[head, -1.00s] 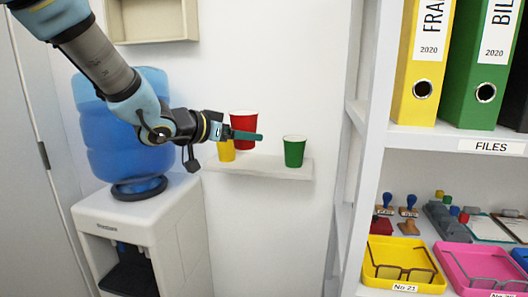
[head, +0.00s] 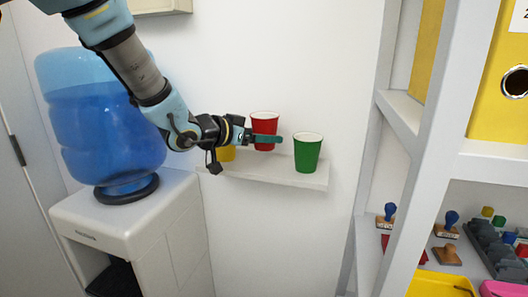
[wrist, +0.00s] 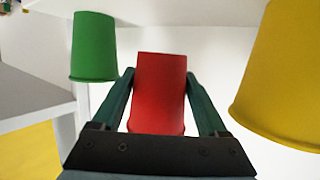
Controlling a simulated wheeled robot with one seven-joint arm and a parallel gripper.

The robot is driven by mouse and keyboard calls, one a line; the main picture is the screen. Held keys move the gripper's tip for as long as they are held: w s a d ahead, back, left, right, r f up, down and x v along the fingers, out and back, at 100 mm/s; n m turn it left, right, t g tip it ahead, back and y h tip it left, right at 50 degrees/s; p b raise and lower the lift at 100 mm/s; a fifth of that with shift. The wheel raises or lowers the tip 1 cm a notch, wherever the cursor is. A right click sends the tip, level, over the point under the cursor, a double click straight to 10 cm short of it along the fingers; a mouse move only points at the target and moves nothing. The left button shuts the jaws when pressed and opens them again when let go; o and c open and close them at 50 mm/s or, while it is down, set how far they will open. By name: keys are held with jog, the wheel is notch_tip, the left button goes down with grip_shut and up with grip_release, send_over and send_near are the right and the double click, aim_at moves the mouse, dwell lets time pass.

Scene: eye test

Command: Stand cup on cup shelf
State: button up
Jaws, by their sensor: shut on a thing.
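My gripper (head: 268,139) is shut on the red cup (head: 264,125), with a finger on each side of it in the wrist view (wrist: 158,85). The red cup is upright in the head view, and its base looks raised above the cup shelf (head: 255,172). A green cup (head: 307,153) stands upright on the shelf, to the right of the red cup. A yellow cup (head: 228,154) is to the left, mostly hidden behind my gripper. The wrist view looks upside down; it shows the green cup (wrist: 94,48) at left and the yellow cup (wrist: 285,75) at right.
A water cooler (head: 125,225) with a blue bottle (head: 100,125) stands at left. A white rack (head: 395,165) at right holds yellow binders, stamps and trays. A wall box (head: 160,6) hangs above. Bare shelf shows along the front edge between the yellow and green cups.

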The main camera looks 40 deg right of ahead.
aim_at(257, 149)
jog(key=shift+f, duration=2.05)
jog(key=shift+f, duration=0.15)
jog(key=o, duration=1.2)
jog(key=shift+r, duration=0.3)
jog(key=b+v, duration=0.1)
jog(key=v, duration=1.1)
jog(key=shift+a+f, duration=0.15)
